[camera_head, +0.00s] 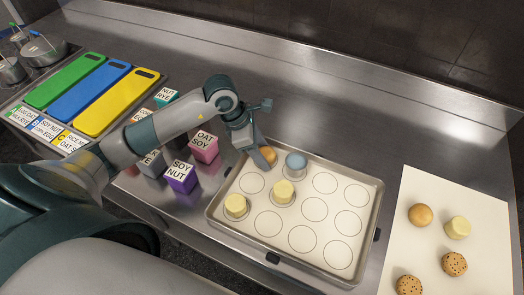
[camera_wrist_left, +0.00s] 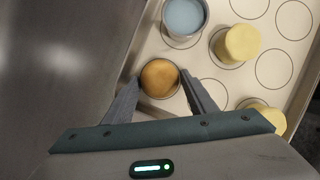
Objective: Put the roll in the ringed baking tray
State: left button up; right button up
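A round golden-brown roll (camera_head: 269,154) sits at the back left corner ring of the ringed baking tray (camera_head: 376,215). In the left wrist view the roll (camera_wrist_left: 159,78) lies between the fingers of my left gripper (camera_wrist_left: 161,80), with part of a ring line showing beside it. The fingers stand spread either side of it, with little or no gap. My left gripper (camera_head: 261,158) reaches down into the tray from the left and partly hides the roll. A second golden-brown roll (camera_head: 420,215) lies on the white mat at the right. My right gripper is out of view.
The tray also holds a blue-topped cup (camera_head: 296,161) and two yellow cakes (camera_head: 283,192) (camera_head: 236,205); its other rings are empty. A cake (camera_head: 458,227) and cookies (camera_head: 454,264) lie on the mat (camera_head: 484,205). Labelled boxes (camera_head: 181,178) stand left of the tray.

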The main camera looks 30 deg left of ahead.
pick_arm(q)
jog(key=shift+o, duration=0.9)
jog(key=shift+r, duration=0.1)
jog(key=shift+r, duration=0.15)
jog(key=shift+a+r, duration=0.15)
jog(key=b+v, duration=0.3)
jog(key=v, duration=0.8)
jog(key=shift+r, duration=0.3)
